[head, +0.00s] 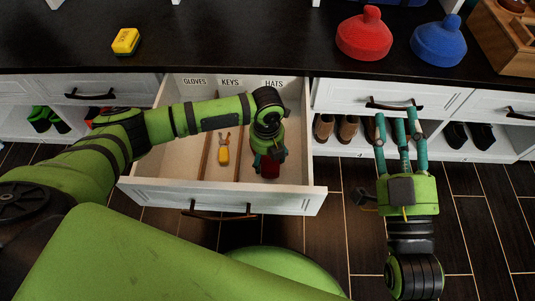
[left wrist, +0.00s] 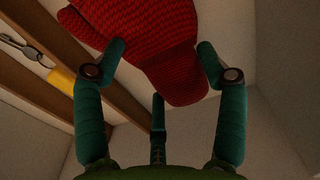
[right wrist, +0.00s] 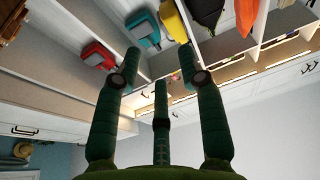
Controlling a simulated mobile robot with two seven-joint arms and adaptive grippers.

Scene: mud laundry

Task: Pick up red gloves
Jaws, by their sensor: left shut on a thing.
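The red knitted glove (left wrist: 165,45) fills the top of the left wrist view. In the head view a small part of the red glove (head: 269,170) shows under my left gripper (head: 268,160); the rest is hidden. My left gripper (left wrist: 160,60) is shut on the glove, with fingers at both sides of it. They are inside the open drawer (head: 152,190), in the right compartment labelled HATS. My right gripper (head: 398,125) is open and empty in front of the closed drawer to the right. Its spread fingers also show in the right wrist view (right wrist: 160,75).
Keys with a yellow tag (head: 223,154) lie in the middle KEYS compartment between wooden dividers. The left GLOVES compartment is partly covered by my left arm.

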